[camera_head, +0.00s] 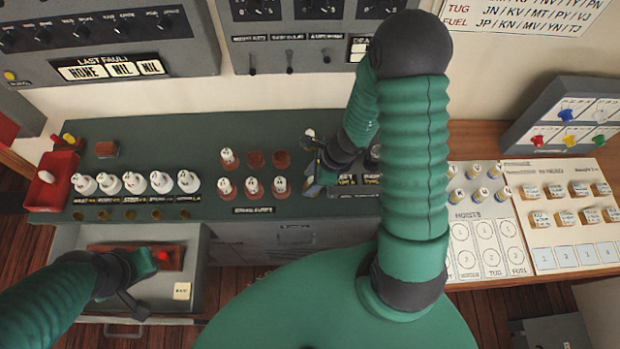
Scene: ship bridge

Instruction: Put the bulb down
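Several white bulbs stand on the green console. A row of white bulbs (134,183) is at its left. In the middle block, one bulb (228,157) sits at the back left and others (251,186) sit in front, beside two empty brown sockets (268,158). My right gripper (312,160) is low over the console, right of this block.
The drawer holds a brown block (120,254) with a red piece (162,257) and a cream tag (182,291). A red tray (52,182) stands at far left. Label boards (560,215) and a grey box (570,120) are at right. My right arm hides part of the console.

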